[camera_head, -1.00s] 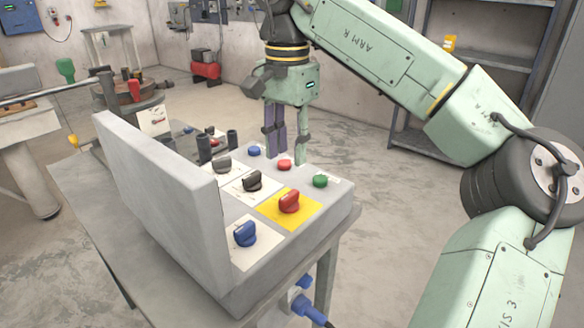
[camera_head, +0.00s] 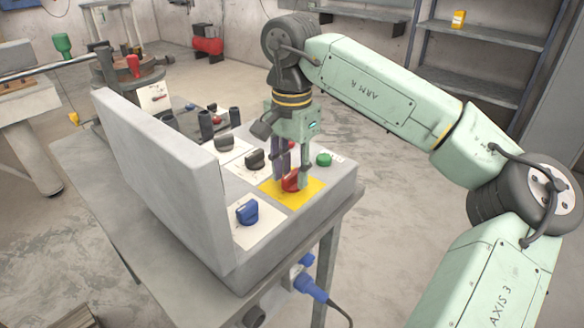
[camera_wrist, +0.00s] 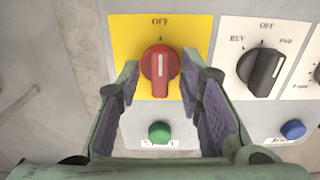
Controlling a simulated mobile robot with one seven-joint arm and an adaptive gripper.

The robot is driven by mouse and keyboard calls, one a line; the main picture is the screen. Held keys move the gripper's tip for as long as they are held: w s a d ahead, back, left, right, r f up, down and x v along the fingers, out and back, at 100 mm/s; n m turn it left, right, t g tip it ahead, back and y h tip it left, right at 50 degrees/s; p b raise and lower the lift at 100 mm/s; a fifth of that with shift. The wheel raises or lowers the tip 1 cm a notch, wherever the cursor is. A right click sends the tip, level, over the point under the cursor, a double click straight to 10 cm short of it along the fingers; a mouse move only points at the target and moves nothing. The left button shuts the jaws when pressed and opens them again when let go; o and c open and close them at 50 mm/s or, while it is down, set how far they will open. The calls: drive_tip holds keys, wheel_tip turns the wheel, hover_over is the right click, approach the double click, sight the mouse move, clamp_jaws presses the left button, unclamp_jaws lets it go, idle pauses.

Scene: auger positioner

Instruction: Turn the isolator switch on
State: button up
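The isolator switch is a red rotary knob (camera_wrist: 159,68) on a yellow plate (camera_wrist: 125,38). In the wrist view its white line points straight at the word OFF. In the head view the red knob (camera_head: 290,181) sits on the sloping control panel, partly behind my gripper (camera_head: 290,180). In the wrist view my gripper (camera_wrist: 165,82) is open, with one finger on each side of the knob and gaps showing on both sides. I cannot tell whether the fingertips touch the plate.
A black REV/FWD knob (camera_wrist: 262,70) is right of the yellow plate. A green button (camera_wrist: 159,132) and a blue button (camera_wrist: 292,129) lie below. In the head view a blue knob (camera_head: 247,212) and a tall grey upright panel (camera_head: 160,170) stand nearby.

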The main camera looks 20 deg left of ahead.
drive_tip(key=shift+c, duration=0.3)
clamp_jaws()
idle(0.3)
